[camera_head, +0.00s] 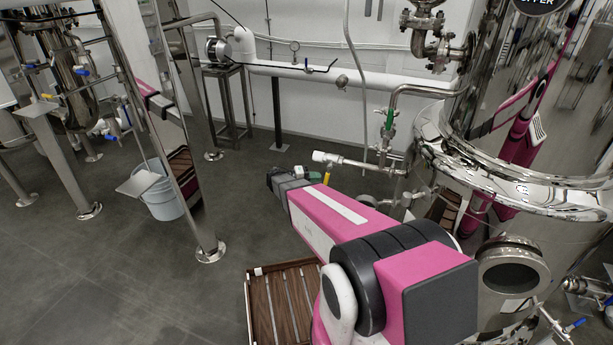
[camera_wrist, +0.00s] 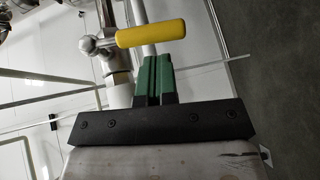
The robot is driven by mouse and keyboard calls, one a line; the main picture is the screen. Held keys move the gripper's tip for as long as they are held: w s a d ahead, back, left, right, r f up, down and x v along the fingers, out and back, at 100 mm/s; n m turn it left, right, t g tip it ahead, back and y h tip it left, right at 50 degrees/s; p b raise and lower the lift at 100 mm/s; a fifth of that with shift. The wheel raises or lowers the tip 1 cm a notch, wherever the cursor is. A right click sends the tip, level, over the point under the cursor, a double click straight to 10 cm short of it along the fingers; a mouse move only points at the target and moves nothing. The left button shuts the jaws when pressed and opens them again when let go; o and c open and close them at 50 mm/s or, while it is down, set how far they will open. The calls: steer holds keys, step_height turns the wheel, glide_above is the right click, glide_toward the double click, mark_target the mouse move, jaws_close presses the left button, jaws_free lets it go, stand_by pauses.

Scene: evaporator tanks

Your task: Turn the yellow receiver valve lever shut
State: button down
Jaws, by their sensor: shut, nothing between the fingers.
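The yellow receiver valve lever (camera_wrist: 151,34) sticks out to the right from its round metal valve fitting (camera_wrist: 92,45) in the wrist view. In the head view, a small part of the yellow lever (camera_head: 327,178) shows just past the end of my arm, below the white pipe end. My gripper (camera_wrist: 154,60) has green fingers that are shut together and empty. The fingertips lie right at the lower edge of the lever in the wrist view; I cannot tell whether they touch it. In the head view, my gripper (camera_head: 316,177) is small and partly hidden by my wrist.
The thin metal pipe (camera_head: 365,165) runs right from the valve to the large shiny tank (camera_head: 520,165). A green-handled valve (camera_head: 389,119) stands above it.

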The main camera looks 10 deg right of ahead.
steer(key=shift+s+d+f, duration=0.1)
steer(key=shift+s+d, duration=0.3)
steer(key=shift+s+d+f, duration=0.4)
steer(key=shift+s+d, duration=0.3)
steer(key=shift+d, duration=0.05)
